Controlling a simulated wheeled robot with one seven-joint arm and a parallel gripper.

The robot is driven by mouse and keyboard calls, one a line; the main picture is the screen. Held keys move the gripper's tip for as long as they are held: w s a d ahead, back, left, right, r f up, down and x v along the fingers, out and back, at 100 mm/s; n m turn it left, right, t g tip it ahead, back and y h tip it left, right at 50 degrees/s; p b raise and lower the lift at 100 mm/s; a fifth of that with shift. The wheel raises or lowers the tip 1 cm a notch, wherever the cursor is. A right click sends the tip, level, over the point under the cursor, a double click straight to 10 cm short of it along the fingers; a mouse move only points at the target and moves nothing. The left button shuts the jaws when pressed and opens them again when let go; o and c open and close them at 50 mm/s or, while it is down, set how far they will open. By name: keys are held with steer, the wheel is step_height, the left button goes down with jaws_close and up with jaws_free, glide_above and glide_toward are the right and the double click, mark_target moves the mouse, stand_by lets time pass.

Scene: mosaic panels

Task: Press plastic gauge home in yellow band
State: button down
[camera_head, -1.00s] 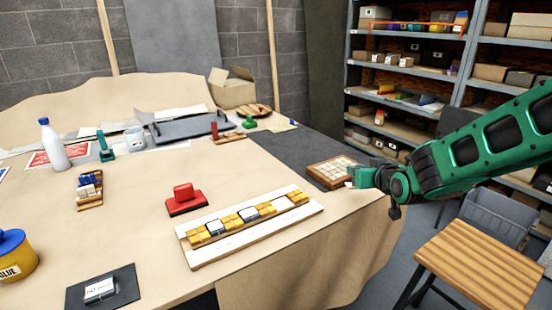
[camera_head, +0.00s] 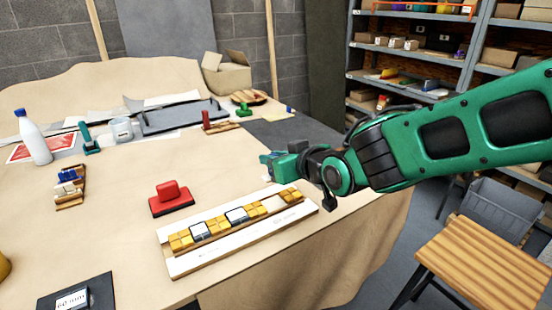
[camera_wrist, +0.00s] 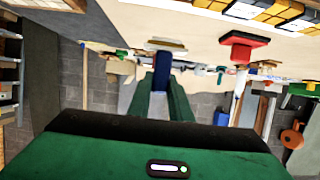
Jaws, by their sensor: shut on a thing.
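The mosaic panel (camera_head: 241,242) lies at the table's front right, a pale board with a band of yellow tiles (camera_head: 217,224) and white tiles among them. A pale gap (camera_head: 272,204) shows in the band near its right end. My gripper (camera_head: 268,160) is above and behind the panel's right end. In the wrist view my gripper (camera_wrist: 161,88) is shut on a blue piece (camera_wrist: 162,71) with a pale flat part beyond it, seemingly the plastic gauge. Its face and marking cannot be made out. The panel's tiles show at the wrist view's top right.
A red-handled block (camera_head: 169,195) stands behind the panel. A small tile rack (camera_head: 70,188) and white bottle (camera_head: 34,138) are at the left. A grey tray (camera_head: 180,118) lies at the back. A black pad (camera_head: 45,303) is at front left. The table between is clear.

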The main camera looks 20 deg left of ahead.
steer(key=shift+s+f, duration=0.1)
steer(key=shift+s, duration=0.05)
steer(key=shift+f, duration=2.8)
steer(key=shift+f, duration=1.05)
steer(key=c, duration=1.5)
jaws_free()
steer(key=shift+c, duration=0.2)
steer(key=v, duration=1)
steer(key=shift+d, duration=0.35)
steer(key=shift+s+r, duration=0.1)
